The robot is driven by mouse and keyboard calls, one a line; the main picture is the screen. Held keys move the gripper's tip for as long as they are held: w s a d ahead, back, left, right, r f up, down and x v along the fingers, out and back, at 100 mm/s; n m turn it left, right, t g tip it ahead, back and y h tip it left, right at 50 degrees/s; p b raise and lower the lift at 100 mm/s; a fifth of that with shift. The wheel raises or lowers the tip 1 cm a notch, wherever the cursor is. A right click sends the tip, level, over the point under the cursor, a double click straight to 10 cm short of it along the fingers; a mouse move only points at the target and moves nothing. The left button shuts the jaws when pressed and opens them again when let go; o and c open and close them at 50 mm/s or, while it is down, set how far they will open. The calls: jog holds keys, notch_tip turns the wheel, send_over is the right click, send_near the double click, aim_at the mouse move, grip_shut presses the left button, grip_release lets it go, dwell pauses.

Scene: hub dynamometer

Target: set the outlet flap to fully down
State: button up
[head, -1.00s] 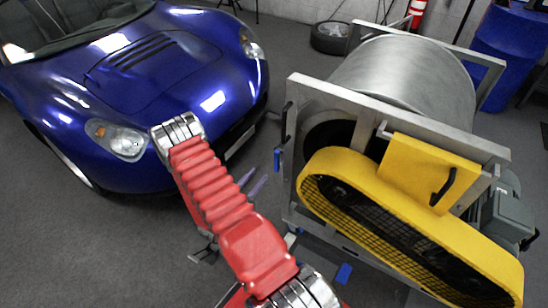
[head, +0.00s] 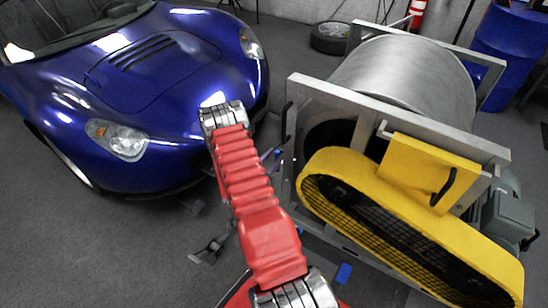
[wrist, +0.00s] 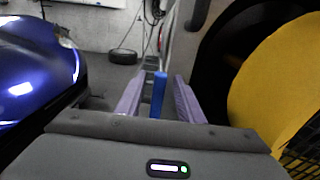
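I cannot pick out a part that is surely the outlet flap. A slim upright blue handle (wrist: 158,94) shows in the wrist view, at the near left side of the dynamometer frame. My gripper (wrist: 157,103) is open, with one purple-grey finger on each side of the blue handle and a gap visible on both sides. Whether the handle is fully between the fingertips or just beyond them I cannot tell. In the head view my gripper is small and partly hidden behind my red arm, beside the frame's left edge.
The metal frame (head: 395,119) carries a large steel drum (head: 405,80) and a yellow belt guard (head: 345,165). A yellow box (head: 428,165) with a black handle sits above the guard. A blue car (head: 150,85) stands close on the left. A tire (head: 331,37) lies behind.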

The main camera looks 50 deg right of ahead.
jog(key=shift+d, duration=0.2)
jog(key=shift+c, duration=0.7)
grip_shut()
jog(key=shift+a, duration=0.15)
